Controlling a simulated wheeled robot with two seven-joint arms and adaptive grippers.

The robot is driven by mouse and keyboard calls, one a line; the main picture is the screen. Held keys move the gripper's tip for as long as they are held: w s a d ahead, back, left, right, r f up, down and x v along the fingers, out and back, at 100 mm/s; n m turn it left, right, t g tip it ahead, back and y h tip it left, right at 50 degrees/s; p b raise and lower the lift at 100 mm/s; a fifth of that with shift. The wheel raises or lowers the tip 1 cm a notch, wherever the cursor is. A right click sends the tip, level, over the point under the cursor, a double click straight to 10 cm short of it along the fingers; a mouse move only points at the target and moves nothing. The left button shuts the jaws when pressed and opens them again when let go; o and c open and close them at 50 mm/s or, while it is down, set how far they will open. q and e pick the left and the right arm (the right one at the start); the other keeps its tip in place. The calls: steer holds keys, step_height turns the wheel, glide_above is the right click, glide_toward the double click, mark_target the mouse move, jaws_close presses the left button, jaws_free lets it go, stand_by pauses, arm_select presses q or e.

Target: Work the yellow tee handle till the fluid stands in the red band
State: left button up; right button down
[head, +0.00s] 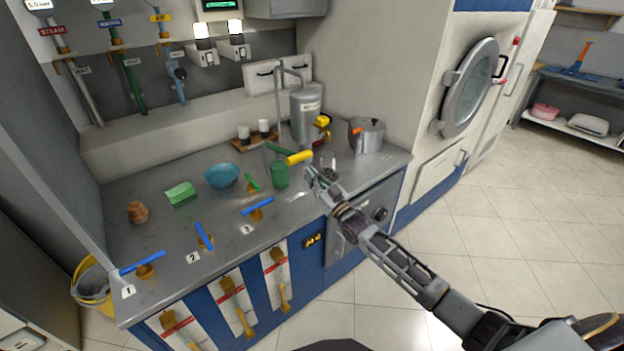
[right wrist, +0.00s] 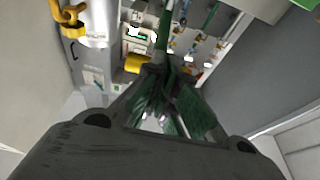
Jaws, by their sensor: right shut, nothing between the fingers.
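A yellow piece also shows in the right wrist view (right wrist: 138,64), just left of my fingertips. My right gripper (head: 312,176) is shut and empty, just below and right of the yellow grip. Whether it touches the grip I cannot tell. In the right wrist view the gripper (right wrist: 168,72) points toward the back wall. I cannot make out a fluid level or a red band. My left gripper is out of view.
The tiled floor at right is clear.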

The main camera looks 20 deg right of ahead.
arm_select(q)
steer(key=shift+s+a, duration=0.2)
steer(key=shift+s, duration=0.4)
arm_select(e)
steer(key=v, duration=1)
steer(key=shift+r, duration=0.25)
steer(key=shift+s, duration=0.1)
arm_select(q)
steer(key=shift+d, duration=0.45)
arm_select(e)
steer(key=shift+d, duration=0.1)
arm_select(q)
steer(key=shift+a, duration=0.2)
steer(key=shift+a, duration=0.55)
